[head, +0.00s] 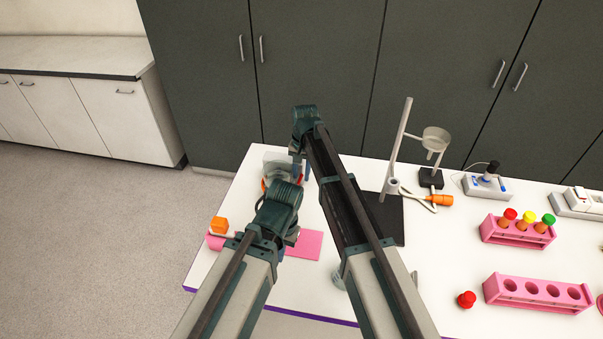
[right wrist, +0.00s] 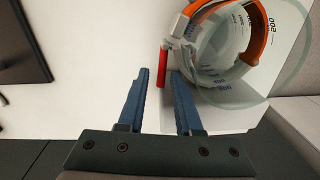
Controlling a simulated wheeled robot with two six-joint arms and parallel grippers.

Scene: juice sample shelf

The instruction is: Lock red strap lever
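A clear beaker (head: 283,158) with an orange strap (head: 265,183) stands at the back left of the white table. In the right wrist view, the beaker (right wrist: 222,60) has the orange strap (right wrist: 258,25) around it, and a red lever (right wrist: 162,62) sticks out from a grey clasp (right wrist: 181,26). My right gripper (right wrist: 160,88) is open, its blue fingertips on either side of the lever's near end, with gaps showing. In the head view, my left gripper (head: 289,232) is in front of the beaker; its fingers are mostly hidden, so its opening cannot be told.
A stand (head: 398,145) on a dark base is right of my right arm. Pink tube racks (head: 537,293) and a red knob-like piece (head: 466,299) are further right.

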